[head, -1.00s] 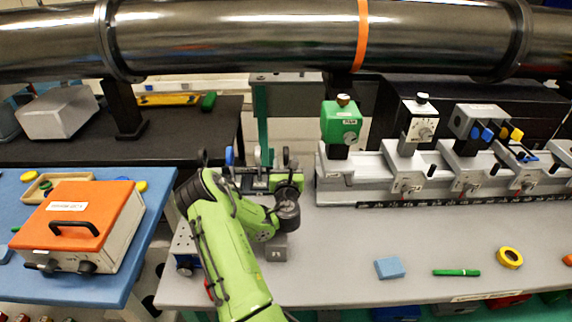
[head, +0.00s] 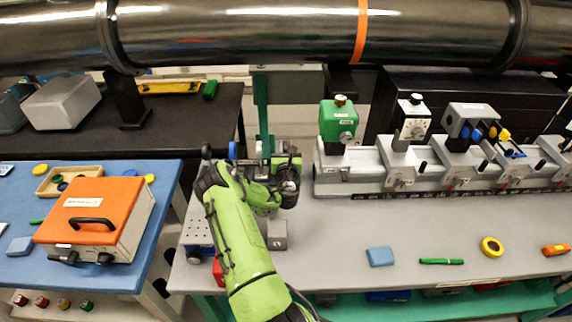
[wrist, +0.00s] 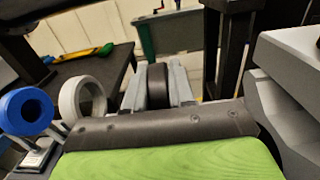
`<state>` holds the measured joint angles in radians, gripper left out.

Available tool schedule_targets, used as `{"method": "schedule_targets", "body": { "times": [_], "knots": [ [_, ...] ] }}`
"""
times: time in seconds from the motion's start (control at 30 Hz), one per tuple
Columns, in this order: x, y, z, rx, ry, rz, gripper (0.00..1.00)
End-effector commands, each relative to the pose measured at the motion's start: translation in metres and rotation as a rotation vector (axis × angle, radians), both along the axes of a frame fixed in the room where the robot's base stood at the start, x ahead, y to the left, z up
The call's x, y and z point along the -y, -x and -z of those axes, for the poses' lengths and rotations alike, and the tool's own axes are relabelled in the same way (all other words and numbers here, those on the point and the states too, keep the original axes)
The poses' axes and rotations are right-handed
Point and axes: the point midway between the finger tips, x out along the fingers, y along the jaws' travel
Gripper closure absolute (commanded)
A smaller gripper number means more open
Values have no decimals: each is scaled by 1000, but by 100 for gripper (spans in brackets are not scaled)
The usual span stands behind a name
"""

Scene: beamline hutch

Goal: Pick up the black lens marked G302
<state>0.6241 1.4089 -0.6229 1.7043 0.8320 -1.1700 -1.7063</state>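In the wrist view a black lens (wrist: 157,86) shows nearly edge-on just beyond my gripper, and no marking on it can be read. Grey finger-like parts of my gripper (wrist: 158,93) stand close on both sides of it. I cannot tell whether they grip it or only flank it. To the left stand a blue ring-shaped lens (wrist: 25,111) and a pale grey ring-shaped lens (wrist: 83,100). In the head view the blue lens (head: 232,150) shows just left of my gripper (head: 286,160), whose wrist hides most of the area around the black lens.
A rail with several instruments (head: 350,170) stands right of my gripper. A small grey block (head: 277,234), a blue block (head: 380,256), a green pen (head: 441,261) and yellow tape (head: 492,246) lie on the grey bench. An orange-topped case (head: 92,208) sits on the blue table. A large pipe (head: 240,35) crosses above.

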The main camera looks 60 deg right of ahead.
Motion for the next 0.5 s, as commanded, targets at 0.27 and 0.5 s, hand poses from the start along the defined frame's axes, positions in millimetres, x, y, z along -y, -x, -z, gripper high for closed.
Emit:
{"method": "schedule_targets", "body": {
  "times": [0.27, 0.5],
  "knots": [
    [0, 0, 0, 0, 0, 0, 100],
    [0, 0, -1, 0, 2, 0, 100]
  ]
}}
